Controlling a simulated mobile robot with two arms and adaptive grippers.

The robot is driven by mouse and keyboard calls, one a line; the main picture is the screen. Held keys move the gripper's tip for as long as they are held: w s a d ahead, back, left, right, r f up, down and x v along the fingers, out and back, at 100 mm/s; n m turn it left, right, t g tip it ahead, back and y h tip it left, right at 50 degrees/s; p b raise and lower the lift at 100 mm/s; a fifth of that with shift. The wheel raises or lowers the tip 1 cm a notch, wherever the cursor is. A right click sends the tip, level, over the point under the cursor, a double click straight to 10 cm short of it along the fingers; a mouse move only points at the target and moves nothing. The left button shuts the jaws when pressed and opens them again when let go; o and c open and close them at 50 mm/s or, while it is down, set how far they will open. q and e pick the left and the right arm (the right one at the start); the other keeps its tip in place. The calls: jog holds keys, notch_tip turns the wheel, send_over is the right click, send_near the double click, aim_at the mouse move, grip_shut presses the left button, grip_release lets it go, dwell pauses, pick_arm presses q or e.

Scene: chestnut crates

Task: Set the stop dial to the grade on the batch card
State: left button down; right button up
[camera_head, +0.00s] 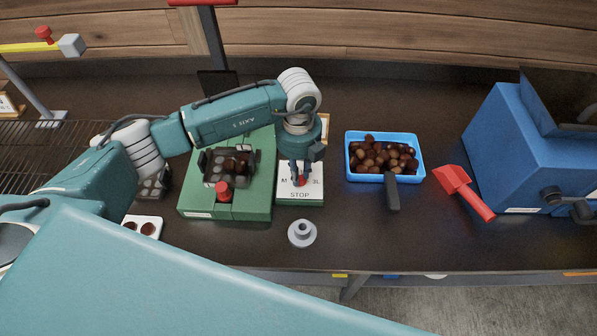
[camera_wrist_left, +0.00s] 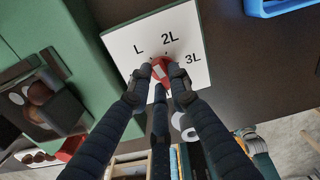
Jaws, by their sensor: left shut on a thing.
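The stop dial is a red knob (camera_head: 301,180) on a white plate (camera_head: 287,195) marked STOP, on a green block right of the green machine. My left gripper (camera_head: 302,176) reaches down from above and is shut on the knob. In the left wrist view the red knob (camera_wrist_left: 161,70) sits between the fingers, with L, 2L and 3L readable around it. A pale mark shows on the knob, but I cannot tell which grade it points to. A wood-edged card (camera_head: 325,125), perhaps the batch card, is mostly hidden behind my left wrist. My right gripper is out of view.
The green machine (camera_head: 190,201) with a dark tray stands left of the dial. A grey flanged piece (camera_head: 302,233) stands in front. To the right are a blue crate of chestnuts (camera_head: 352,175), a red scoop (camera_head: 463,190) and a blue machine (camera_head: 500,150).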

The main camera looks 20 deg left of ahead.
pick_arm(q)
jog(key=shift+r+n, duration=0.1)
jog(key=shift+n, duration=1.5)
jog(key=c, duration=1.6)
grip_release()
notch_tip(320, 180, up, 12)
